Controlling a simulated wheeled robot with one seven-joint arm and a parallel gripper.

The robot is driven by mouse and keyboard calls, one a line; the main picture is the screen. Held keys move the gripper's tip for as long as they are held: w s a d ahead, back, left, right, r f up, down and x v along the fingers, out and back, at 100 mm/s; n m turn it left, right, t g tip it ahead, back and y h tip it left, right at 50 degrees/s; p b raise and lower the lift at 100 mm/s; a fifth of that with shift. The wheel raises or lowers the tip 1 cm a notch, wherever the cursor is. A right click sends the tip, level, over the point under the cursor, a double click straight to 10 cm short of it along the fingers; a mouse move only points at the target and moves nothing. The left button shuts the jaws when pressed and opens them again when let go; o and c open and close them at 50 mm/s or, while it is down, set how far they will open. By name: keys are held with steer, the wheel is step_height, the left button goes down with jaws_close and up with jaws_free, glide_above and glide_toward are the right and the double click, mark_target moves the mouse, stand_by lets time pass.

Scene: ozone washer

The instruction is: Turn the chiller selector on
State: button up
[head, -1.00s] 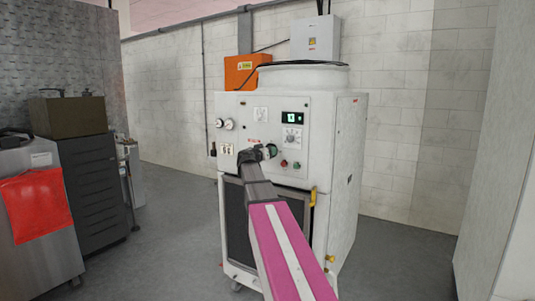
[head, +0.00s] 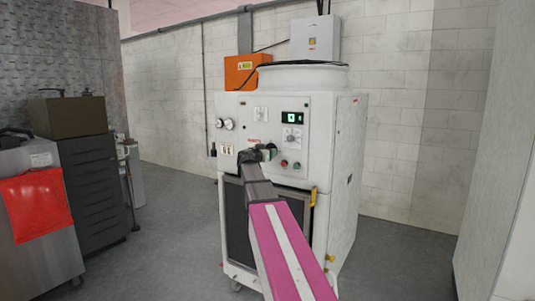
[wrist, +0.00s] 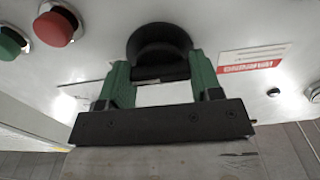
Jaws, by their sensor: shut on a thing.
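The chiller (head: 340,200) is a tall white cabinet with a control panel on its front, in the middle of the head view. The selector is a round black knob (wrist: 158,42) on the white panel in the wrist view. My gripper (wrist: 162,68) has its green fingers on either side of the knob and is shut on it. In the head view my gripper (head: 268,153) is at the panel, and my wrist and fingers hide most of the knob. The knob's pointer and position marks cannot be made out.
A red button (wrist: 57,27) and a green button (wrist: 12,43) sit beside the knob. A red-and-white label (wrist: 250,60) is on its other side. A small display (head: 292,118) and a dial (head: 292,138) are higher on the panel. Grey drawers (head: 95,185) stand left.

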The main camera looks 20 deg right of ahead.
steer(key=o, duration=0.9)
steer(key=shift+a, duration=0.1)
steer(key=v, duration=1)
steer(key=shift+s+a, duration=0.25)
steer(key=shift+s, duration=0.05)
steer(key=s+a+f+n+g+y, duration=0.25)
steer(key=s+f, duration=0.25)
steer(key=f, duration=0.8)
steer(key=s+a+f+n+g+y, duration=0.1)
steer(key=s+f+n+g+y, duration=0.2)
steer(key=f, duration=1)
steer(key=s+a+f+n+g+y, duration=0.1)
steer(key=s+a+f+y, duration=0.2)
steer(key=s+f, duration=0.3)
steer(key=s+a+f+n+g+y, duration=0.2)
steer(key=s+a+f, duration=0.2)
steer(key=s+f, duration=0.2)
steer(key=s+a+f+n+g+y, duration=0.2)
steer(key=s+a+f+y, duration=0.1)
steer(key=s+f, duration=0.4)
steer(key=shift+a+f+g+y, duration=0.25)
steer(key=shift+a+f+y, duration=0.1)
steer(key=shift+a, duration=0.25)
